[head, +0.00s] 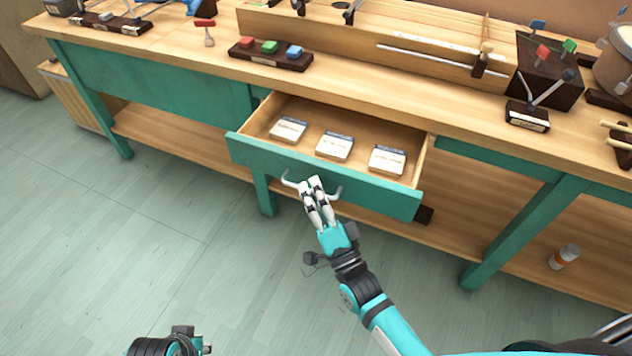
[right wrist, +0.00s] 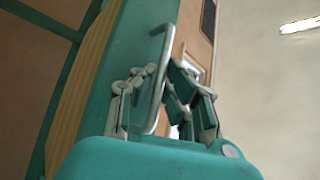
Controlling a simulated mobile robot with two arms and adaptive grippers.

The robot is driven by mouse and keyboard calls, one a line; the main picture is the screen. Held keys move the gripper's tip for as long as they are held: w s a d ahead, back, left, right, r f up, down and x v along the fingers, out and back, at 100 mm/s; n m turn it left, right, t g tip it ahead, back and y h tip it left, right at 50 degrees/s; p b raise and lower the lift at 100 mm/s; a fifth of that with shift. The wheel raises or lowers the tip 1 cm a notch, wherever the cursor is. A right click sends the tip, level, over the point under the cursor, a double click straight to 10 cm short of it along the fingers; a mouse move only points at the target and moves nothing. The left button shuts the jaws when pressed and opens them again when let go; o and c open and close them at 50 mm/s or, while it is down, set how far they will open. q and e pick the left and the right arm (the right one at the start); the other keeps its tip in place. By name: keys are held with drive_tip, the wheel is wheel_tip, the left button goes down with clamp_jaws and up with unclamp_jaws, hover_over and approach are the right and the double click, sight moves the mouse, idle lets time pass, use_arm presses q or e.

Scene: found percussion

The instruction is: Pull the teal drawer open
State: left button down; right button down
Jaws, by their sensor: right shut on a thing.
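The teal drawer (head: 380,194) stands pulled out from the wooden workbench, with its inside in plain view. Its metal handle (head: 289,180) runs across the front face and also shows in the right wrist view (right wrist: 158,95). My right gripper (head: 313,184) is at the middle of the handle, with its fingers closed around the bar. In the right wrist view its fingers (right wrist: 160,88) lie on both sides of the bar. The part of the handle between the fingers is hidden in the head view. Part of my left arm shows at the bottom left, but its fingertips are not clearly seen.
Three small labelled boxes lie in the drawer: left (head: 289,129), middle (head: 334,147) and right (head: 387,160). The bench top (head: 360,80) holds a dark rack of coloured blocks (head: 270,53). The floor in front is clear.

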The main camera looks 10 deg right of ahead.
drive_tip(key=shift+f, duration=0.35)
drive_tip(key=c, duration=1.7)
unclamp_jaws()
drive_tip(key=shift+d, duration=0.1)
drive_tip(key=shift+r, duration=0.1)
drive_tip(key=shift+r, duration=0.1)
drive_tip(key=v, duration=1.2)
